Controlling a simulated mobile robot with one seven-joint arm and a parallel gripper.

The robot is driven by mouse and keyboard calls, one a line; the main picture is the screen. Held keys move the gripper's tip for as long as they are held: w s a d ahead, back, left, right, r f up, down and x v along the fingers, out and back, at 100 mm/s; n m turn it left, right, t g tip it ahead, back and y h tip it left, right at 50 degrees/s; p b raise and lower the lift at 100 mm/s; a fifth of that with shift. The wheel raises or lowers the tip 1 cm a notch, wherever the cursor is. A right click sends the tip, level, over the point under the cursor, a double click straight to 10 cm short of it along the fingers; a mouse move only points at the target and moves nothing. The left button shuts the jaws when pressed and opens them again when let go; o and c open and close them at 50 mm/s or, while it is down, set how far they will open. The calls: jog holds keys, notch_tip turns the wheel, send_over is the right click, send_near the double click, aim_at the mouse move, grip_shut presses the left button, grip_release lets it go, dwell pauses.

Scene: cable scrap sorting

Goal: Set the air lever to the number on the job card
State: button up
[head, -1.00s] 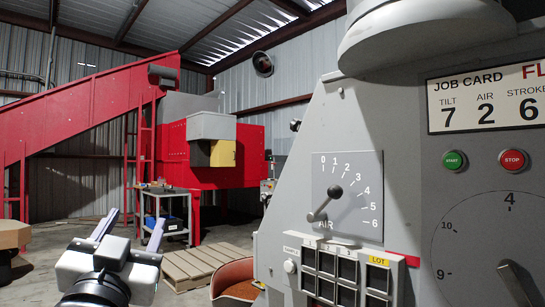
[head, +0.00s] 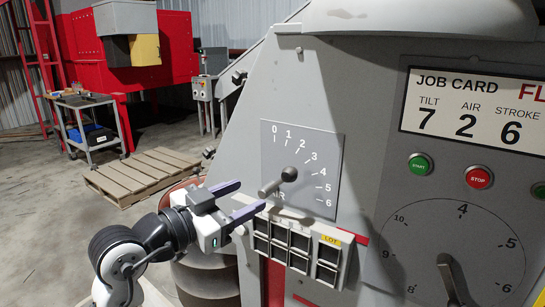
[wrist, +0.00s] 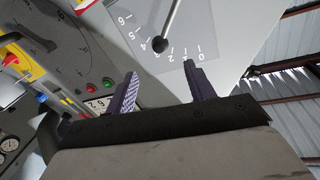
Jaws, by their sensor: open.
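The air lever (head: 289,174) is a grey rod with a dark ball, on a pale dial plate (head: 330,140) numbered 0 to 6. The rod slants up and right, roughly toward 3; the ball stands off the plate, so the exact reading is unclear. In the wrist view the ball (wrist: 160,45) is ahead of the fingertips. The job card (head: 470,112) reads tilt 7, air 2, stroke 6. My gripper (head: 252,195) is open and empty, just left of the lever, apart from the ball. In the wrist view its two purple fingers (wrist: 160,72) are spread.
A block of dark square bins (head: 297,241) with a LOT label sits just below the dial. Green start (head: 420,163) and red stop (head: 478,177) buttons and a larger dial (head: 455,250) are to the right. A pallet (head: 145,174) and trolley (head: 90,130) stand on the floor behind.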

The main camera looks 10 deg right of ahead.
aim_at(283, 177)
jog(key=p+x, duration=0.4)
jog(key=x, duration=0.9)
jog(key=shift+w+d, duration=0.1)
jog(key=shift+d, duration=0.1)
jog(key=shift+c, duration=0.3)
